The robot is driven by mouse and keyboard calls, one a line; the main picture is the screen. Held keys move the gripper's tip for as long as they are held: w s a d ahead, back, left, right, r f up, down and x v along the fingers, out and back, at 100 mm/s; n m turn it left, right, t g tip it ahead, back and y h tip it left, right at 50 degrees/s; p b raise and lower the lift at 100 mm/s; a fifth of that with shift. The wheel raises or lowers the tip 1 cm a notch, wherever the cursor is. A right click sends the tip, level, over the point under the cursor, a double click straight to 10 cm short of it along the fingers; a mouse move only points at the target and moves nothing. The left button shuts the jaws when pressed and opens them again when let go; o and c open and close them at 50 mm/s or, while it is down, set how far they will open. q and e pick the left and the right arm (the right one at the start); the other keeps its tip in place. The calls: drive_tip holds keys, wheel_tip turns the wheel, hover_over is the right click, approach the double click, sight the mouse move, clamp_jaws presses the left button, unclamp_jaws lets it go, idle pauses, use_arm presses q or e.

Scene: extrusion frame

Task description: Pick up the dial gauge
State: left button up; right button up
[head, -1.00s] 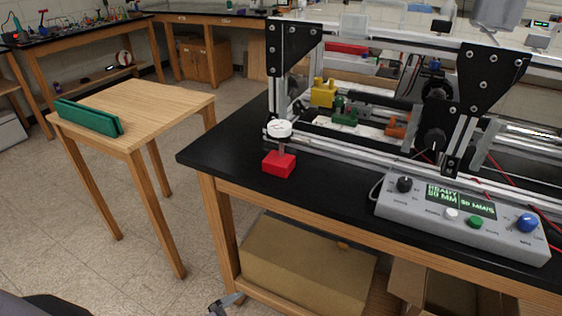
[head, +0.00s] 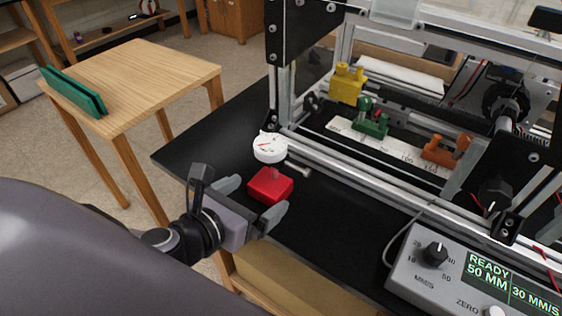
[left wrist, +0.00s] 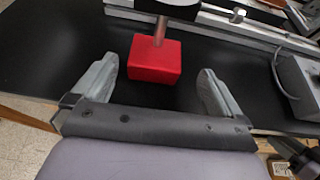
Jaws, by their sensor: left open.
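The dial gauge (head: 270,148) has a round white face on a short stem above a red block base (head: 270,186). It stands upright on the black bench top, near its left edge. My left gripper (head: 256,197) is open and empty, its fingers pointing toward the red base from the near side. In the left wrist view the red base (left wrist: 155,60) lies just ahead, between the lines of the two open fingers (left wrist: 160,88), apart from both. The dark underside of the dial (left wrist: 168,8) is cut by the top edge there.
The aluminium extrusion frame (head: 340,165) stands close behind the gauge, with yellow (head: 346,84), green (head: 370,122) and orange (head: 446,150) blocks inside. A grey control box (head: 440,262) sits at the right. A wooden table (head: 140,75) holds a green slotted holder (head: 75,92) at the left.

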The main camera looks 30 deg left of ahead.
sight(271, 182)
use_arm(q)
drive_tip(key=shift+x, duration=0.85)
drive_tip(key=x, duration=0.4)
drive_tip(key=shift+a+r, duration=0.2)
drive_tip(key=shift+a, duration=0.05)
drive_tip(key=shift+w+f, duration=0.3)
drive_tip(key=shift+w, duration=0.35)
drive_tip(key=c, duration=1.4)
drive_tip(key=shift+d+r, duration=0.1)
drive_tip(key=shift+c, duration=0.2)
